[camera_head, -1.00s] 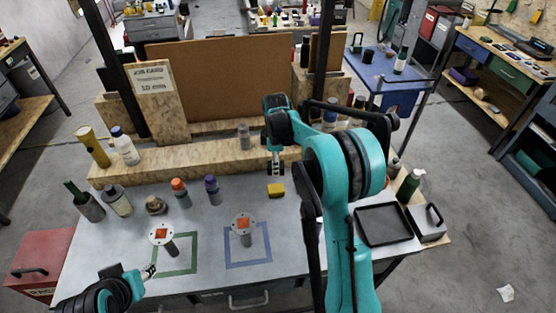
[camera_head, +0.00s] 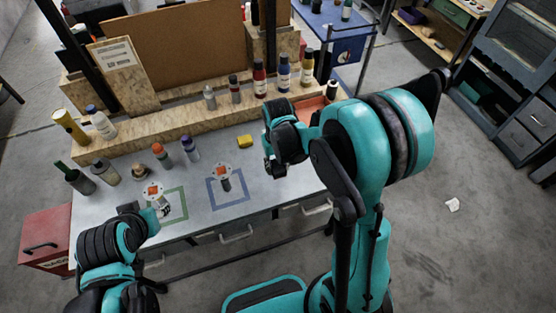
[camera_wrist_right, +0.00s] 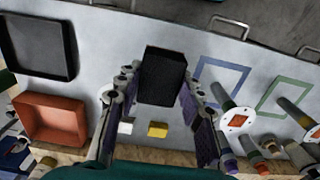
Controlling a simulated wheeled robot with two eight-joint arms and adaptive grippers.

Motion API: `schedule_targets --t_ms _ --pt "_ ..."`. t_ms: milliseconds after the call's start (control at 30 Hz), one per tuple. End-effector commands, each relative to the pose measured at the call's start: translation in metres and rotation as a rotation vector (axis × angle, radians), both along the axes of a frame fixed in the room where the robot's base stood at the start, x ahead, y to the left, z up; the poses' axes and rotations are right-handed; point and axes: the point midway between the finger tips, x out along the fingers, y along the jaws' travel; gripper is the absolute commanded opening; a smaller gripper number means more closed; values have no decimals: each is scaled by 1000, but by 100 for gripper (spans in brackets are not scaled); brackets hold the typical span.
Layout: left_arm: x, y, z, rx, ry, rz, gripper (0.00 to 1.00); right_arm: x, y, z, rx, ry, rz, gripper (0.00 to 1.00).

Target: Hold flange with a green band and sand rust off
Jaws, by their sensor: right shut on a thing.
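Two flanges with a pale round plate and a rust-orange square patch stand on the grey bench. The left flange (camera_head: 153,188) is beside the green outline (camera_head: 183,203); the right flange (camera_head: 222,171) is at the blue outline (camera_head: 228,192) and also shows in the right wrist view (camera_wrist_right: 238,120). I cannot make out a green band on either flange. My left gripper (camera_head: 161,207) is right at the left flange; its fingers are too small and covered to read. My right gripper (camera_head: 274,167) is shut on a black block (camera_wrist_right: 162,76), held above the bench, right of both flanges.
A yellow sponge (camera_head: 244,141) lies on the bench near my right gripper. An orange-red tray (camera_wrist_right: 54,118) and a black tray (camera_wrist_right: 38,45) are at the right end. Several bottles stand behind the flanges and on the wooden ledge (camera_head: 190,112). A red box (camera_head: 46,235) is at the left end.

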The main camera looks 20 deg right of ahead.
Motion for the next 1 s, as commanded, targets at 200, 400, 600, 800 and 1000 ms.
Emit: schedule_targets --t_ms 200,400,600,800,1000 --pt "0 0 0 0 0 0 40 0 0 0 0 0 2 15" --pt "0 0 0 0 0 0 40 19 23 6 0 -1 8 15" --pt "0 0 0 0 0 0 40 58 92 24 0 -2 10 15" --pt "0 0 0 0 0 0 40 79 153 41 0 -2 5 15" --pt "0 0 0 0 0 0 40 85 178 48 0 -3 1 15"
